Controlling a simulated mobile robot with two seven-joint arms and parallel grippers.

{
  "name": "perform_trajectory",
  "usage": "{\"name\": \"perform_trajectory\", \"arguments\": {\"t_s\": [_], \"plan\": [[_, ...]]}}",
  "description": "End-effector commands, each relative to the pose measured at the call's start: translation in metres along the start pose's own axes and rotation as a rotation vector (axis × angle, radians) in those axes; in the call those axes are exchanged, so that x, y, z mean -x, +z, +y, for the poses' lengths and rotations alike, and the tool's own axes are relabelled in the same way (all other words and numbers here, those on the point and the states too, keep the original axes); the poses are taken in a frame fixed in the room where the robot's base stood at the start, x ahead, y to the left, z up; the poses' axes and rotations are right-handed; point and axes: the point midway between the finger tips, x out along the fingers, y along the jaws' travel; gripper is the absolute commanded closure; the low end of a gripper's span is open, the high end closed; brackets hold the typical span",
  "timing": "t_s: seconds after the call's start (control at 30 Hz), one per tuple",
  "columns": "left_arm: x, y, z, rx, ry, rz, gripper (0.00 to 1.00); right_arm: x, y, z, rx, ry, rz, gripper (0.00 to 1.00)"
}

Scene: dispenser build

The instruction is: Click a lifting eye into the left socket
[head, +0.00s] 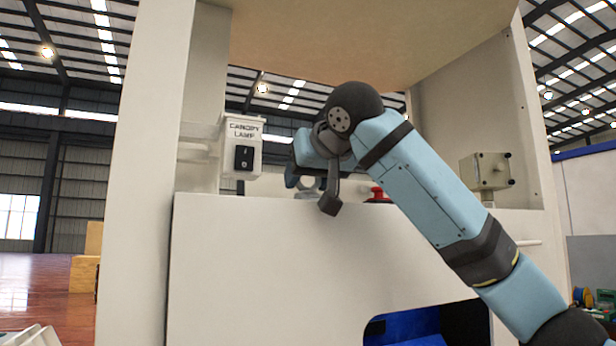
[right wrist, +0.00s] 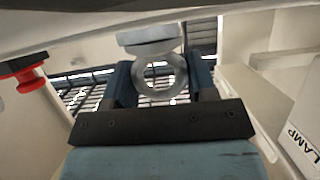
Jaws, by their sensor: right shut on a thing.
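My right gripper (head: 300,180) reaches over the top edge of the white front panel, mostly hidden behind my own wrist. In the right wrist view its two blue fingers (right wrist: 160,82) are shut on the ring of a grey metal lifting eye (right wrist: 147,85). The eye's flat pale collar (right wrist: 151,47) lies close to the white surface at the top of that view. In the head view a small grey round part (head: 308,194) shows under the gripper at the panel's top edge. I cannot tell whether the eye is seated in a socket. My left gripper is not in view.
A canopy lamp switch box (head: 242,147) is on the left post, close to the gripper. A red button (head: 378,193) stands right of the gripper, and a beige box (head: 487,171) farther right. The white front panel (head: 260,270) has a blue-lined opening below. A canopy (head: 340,40) hangs above.

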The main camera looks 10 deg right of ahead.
Motion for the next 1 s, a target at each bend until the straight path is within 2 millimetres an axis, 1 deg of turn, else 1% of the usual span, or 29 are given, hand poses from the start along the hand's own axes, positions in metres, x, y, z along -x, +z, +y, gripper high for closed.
{"name": "perform_trajectory", "arguments": {"t_s": [0.23,0.27,0.3,0.37,0.4,0.57,0.63,0.67,1.0], "plan": [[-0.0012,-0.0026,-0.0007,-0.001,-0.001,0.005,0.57,0.0003,-0.0005,0.0001,0.000,0.000,0.001,0.77],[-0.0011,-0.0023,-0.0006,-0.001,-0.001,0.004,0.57,0.0003,-0.0005,0.0001,0.000,0.000,0.001,0.44],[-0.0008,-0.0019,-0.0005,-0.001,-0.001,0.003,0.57,0.0003,-0.0005,0.0002,0.000,0.000,0.001,0.34],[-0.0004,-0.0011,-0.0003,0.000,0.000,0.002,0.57,0.0003,-0.0005,0.0002,0.000,0.000,0.001,0.21],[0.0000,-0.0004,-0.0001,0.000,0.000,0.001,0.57,0.0003,-0.0005,0.0002,0.000,0.000,0.001,0.18],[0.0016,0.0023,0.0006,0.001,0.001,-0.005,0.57,0.0003,-0.0004,0.0002,0.000,0.000,0.000,0.18],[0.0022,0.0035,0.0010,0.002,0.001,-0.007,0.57,0.0001,-0.0002,0.0002,0.000,0.000,0.000,0.05],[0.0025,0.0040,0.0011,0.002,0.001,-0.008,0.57,0.0000,-0.0002,0.0002,0.000,0.000,0.000,0.00],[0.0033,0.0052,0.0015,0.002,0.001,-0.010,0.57,0.0001,-0.0002,0.0002,0.000,0.000,0.000,0.00]]}}
